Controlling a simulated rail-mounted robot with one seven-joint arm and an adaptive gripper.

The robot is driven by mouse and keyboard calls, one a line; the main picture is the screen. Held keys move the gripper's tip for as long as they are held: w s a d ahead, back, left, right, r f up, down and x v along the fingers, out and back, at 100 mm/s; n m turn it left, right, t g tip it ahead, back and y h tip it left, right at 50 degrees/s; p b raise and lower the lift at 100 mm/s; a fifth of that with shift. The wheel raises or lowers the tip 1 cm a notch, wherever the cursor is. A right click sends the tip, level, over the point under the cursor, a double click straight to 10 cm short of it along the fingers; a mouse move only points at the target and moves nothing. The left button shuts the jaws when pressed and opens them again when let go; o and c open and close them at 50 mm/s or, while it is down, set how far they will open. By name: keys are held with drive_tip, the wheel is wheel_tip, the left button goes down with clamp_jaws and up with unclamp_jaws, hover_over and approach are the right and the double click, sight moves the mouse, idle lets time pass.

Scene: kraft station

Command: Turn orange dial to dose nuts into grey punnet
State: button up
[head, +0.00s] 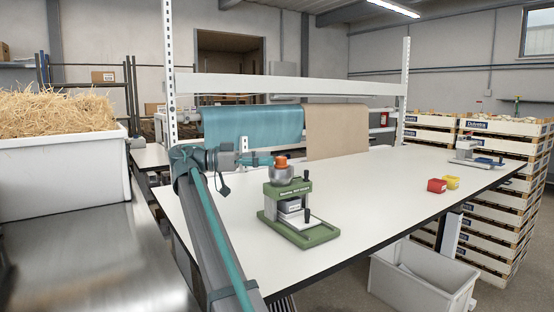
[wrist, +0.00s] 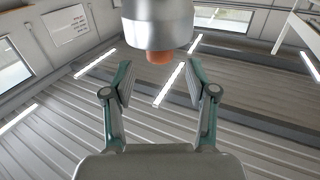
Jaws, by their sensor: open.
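The orange dial (head: 282,162) sits at the top of a green bench device (head: 302,238), above a grey round housing (head: 280,175). In the wrist view the dial (wrist: 159,57) shows as an orange piece at the edge of a metallic cylinder (wrist: 157,25). My gripper (head: 268,160) comes from the left at about dial height. In the wrist view its fingers (wrist: 159,82) are open and apart, with the dial between their tips in the picture. I cannot tell whether they touch it. A grey block with a white label (head: 289,206) sits inside the device; I cannot tell whether it is the punnet.
The device stands on a white table (head: 375,190). A straw-filled white tub (head: 60,150) is at left. Table space right of the device is clear.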

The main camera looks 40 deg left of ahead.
drive_tip(key=v, duration=0.7)
drive_tip(key=shift+s, duration=0.1)
drive_tip(key=shift+r, duration=0.1)
